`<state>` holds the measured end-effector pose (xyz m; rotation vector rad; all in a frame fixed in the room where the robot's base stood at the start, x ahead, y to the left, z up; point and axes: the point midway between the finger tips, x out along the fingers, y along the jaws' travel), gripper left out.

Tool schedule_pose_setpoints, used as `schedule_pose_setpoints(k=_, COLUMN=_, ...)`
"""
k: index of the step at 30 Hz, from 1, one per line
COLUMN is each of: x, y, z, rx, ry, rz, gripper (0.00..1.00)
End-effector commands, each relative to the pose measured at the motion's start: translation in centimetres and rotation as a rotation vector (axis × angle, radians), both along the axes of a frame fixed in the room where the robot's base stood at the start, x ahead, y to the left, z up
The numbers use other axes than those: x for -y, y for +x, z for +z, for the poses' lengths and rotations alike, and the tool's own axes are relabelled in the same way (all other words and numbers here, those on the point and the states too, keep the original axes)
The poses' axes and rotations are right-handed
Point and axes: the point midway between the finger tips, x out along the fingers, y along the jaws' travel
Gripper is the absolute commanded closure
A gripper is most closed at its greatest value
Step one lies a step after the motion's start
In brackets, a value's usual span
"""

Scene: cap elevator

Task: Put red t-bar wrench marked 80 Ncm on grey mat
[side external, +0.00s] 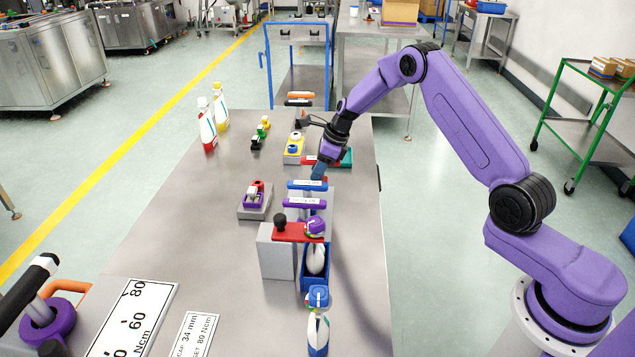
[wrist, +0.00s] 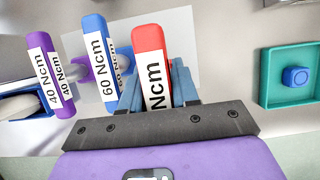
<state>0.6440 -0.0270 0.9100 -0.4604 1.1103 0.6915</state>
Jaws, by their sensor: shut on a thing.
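In the wrist view my gripper (wrist: 157,92) is shut on the red T-bar wrench (wrist: 150,40), one blue-grey finger on each side of its handle. Only "Ncm" of its label shows; the number is hidden. In the side external view my gripper (side external: 319,172) is low over the wrench row, and the red handle (side external: 310,159) shows partly behind it. A pale grey rectangular surface (wrist: 190,30) lies beneath the wrenches in the wrist view; I cannot tell whether it is the grey mat or a stand.
A blue 60 Ncm wrench (wrist: 97,40) and a purple 40 Ncm wrench (wrist: 42,60) stand close left of the red one. A teal tray (wrist: 268,92) is on the right. Bottles (side external: 207,125) stand at the table's far left. The table's left middle (side external: 190,215) is clear.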

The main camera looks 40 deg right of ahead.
Motion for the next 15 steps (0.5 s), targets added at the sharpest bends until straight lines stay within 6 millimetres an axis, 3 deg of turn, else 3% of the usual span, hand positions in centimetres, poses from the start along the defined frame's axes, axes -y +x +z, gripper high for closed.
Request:
schedule_pose_setpoints(k=9, x=0.0, y=0.0, z=-3.4, rx=-0.001, ry=0.001, rz=-0.001, gripper=1.0)
schedule_pose_setpoints(k=15, x=0.0, y=0.0, z=-3.8, rx=0.002, ry=-0.001, rz=0.0, gripper=1.0)
